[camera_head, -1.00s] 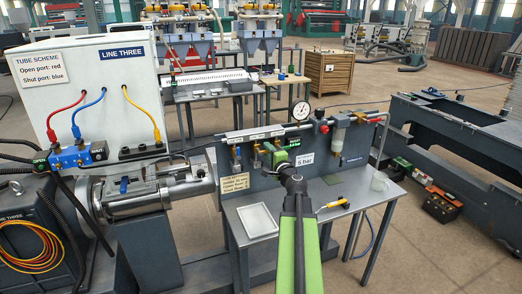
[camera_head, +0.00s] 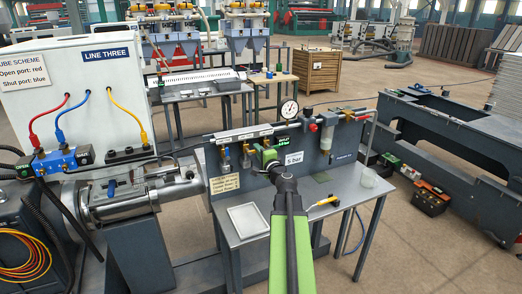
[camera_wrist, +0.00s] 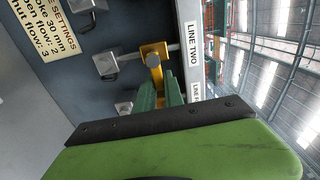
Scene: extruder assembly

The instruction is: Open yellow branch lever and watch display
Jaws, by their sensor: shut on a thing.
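The yellow branch lever (camera_wrist: 155,52) shows in the wrist view, on a dark panel beside a "LINE TWO" label. My gripper (camera_wrist: 160,92) has green fingers shut on its lower part; the fingers hide some of the lever. In the head view my gripper (camera_head: 268,157) is at the front of the panel, and the lever's grasped part cannot be made out there. A small dark display (camera_head: 286,141) with green characters sits on the panel just right of and above my gripper. Its characters are too small to read.
A round gauge (camera_head: 290,108) tops the panel, above a "5 bar" label (camera_head: 294,158). A white tray (camera_head: 248,221), a yellow-handled tool (camera_head: 324,201) and a clear cup (camera_head: 369,177) are on the bench. Grey padlock-like fittings (camera_wrist: 105,65) flank the lever.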

